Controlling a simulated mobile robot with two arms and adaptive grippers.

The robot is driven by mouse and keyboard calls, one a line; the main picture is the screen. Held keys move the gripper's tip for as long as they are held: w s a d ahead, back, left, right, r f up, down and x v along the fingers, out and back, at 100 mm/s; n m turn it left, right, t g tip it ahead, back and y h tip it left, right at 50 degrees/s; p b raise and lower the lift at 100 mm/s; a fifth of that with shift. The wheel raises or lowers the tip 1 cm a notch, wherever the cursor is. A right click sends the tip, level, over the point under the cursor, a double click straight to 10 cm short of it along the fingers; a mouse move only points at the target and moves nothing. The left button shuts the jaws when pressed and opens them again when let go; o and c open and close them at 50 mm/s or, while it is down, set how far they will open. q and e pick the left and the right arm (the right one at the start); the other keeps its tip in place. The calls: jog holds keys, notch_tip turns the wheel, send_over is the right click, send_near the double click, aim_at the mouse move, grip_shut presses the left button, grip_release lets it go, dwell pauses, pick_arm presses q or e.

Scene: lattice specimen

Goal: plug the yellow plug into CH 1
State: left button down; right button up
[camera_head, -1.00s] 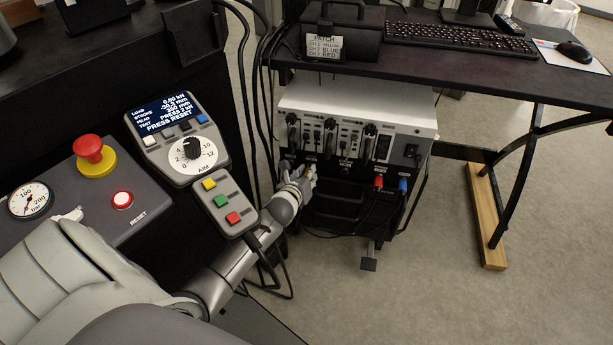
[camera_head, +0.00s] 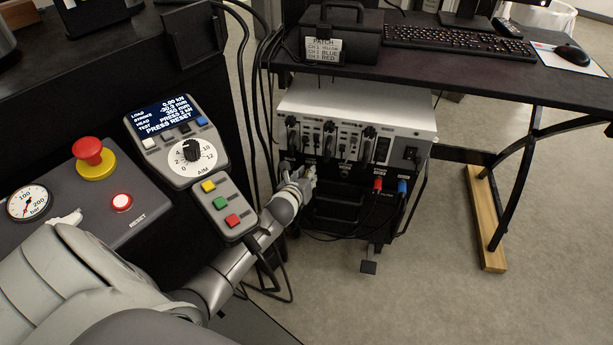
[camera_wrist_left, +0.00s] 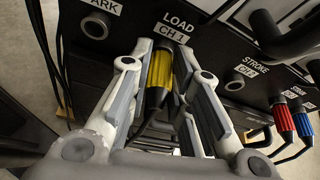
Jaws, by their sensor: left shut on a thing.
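The yellow plug (camera_wrist_left: 160,70) is between the fingers of my left gripper (camera_wrist_left: 166,75) in the left wrist view. Its far end meets the dark panel just under the LOAD CH 1 label (camera_wrist_left: 176,28). The CH 1 socket is hidden behind the plug, so I cannot tell how deep the plug sits. In the head view my left gripper (camera_head: 306,178) is shut on the plug at the front of the amplifier box (camera_head: 350,105). My right gripper is not in view.
A red plug (camera_head: 378,184) and a blue plug (camera_head: 402,186) sit on the same panel, to the right. An empty-looking socket (camera_wrist_left: 234,85) is beside the STROKE CH 2 label. Black cables hang left of the box. A desk (camera_head: 460,75) stands above.

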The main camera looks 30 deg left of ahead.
pick_arm(q)
jog(key=shift+w+r, duration=0.1)
jog(key=shift+r, duration=0.05)
jog(key=c, duration=1.3)
grip_release()
jog(key=shift+o, duration=0.6)
jog(key=o, duration=0.4)
